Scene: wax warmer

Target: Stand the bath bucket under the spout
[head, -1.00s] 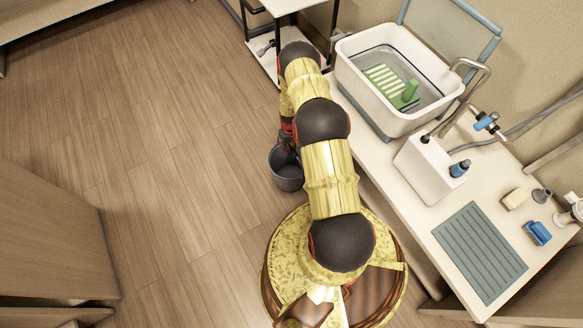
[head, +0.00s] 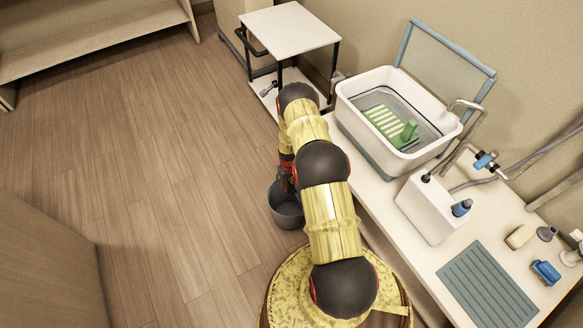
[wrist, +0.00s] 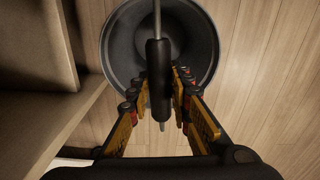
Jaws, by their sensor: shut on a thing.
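The bath bucket (head: 287,213) is a dark grey pail hanging beside the counter, left of my arm in the head view. In the wrist view the round bucket (wrist: 119,58) looks empty, and its handle with a black grip (wrist: 158,75) crosses the opening. My gripper (wrist: 161,88) is shut on that grip, one finger on each side. In the head view my gripper (head: 287,178) is partly hidden by my arm. The spout (head: 468,105) is a curved metal pipe by the right rim of the white tub (head: 398,115), which holds a green slatted rack (head: 390,126).
A white cart (head: 290,28) stands at the back. Wooden floor to the left is clear.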

